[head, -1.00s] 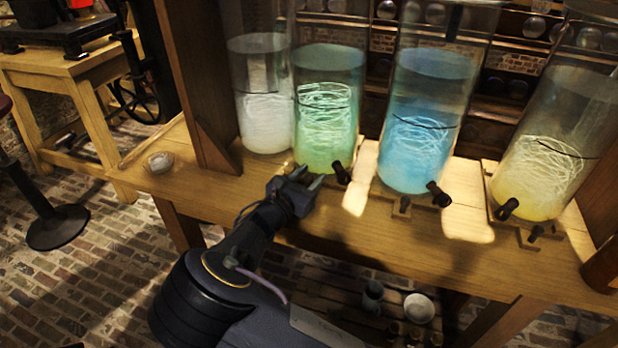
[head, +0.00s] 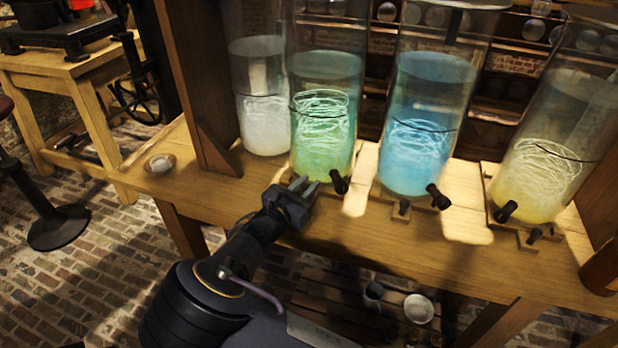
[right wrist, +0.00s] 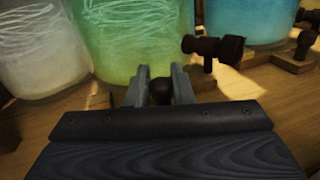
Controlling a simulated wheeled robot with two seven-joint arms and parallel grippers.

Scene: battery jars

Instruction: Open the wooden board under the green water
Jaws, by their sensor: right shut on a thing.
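The green water stands in a tall glass jar (head: 322,120) on the wooden counter, second from the left; it also shows in the right wrist view (right wrist: 135,40). A dark tap (head: 339,182) sticks out low on its front right. My right gripper (head: 305,184) is at the front foot of this jar, left of the tap. In the right wrist view its two fingers (right wrist: 160,75) are shut on a small dark round knob (right wrist: 160,92). The wooden board under the green jar is mostly hidden by the gripper. My left gripper is not in view.
A blue jar (head: 425,120) and a yellow jar (head: 555,140) stand to the right, a whitish jar (head: 262,95) to the left. The blue and yellow jars have taps and small knobbed boards in front. A small bowl (head: 160,163) sits at the counter's left end.

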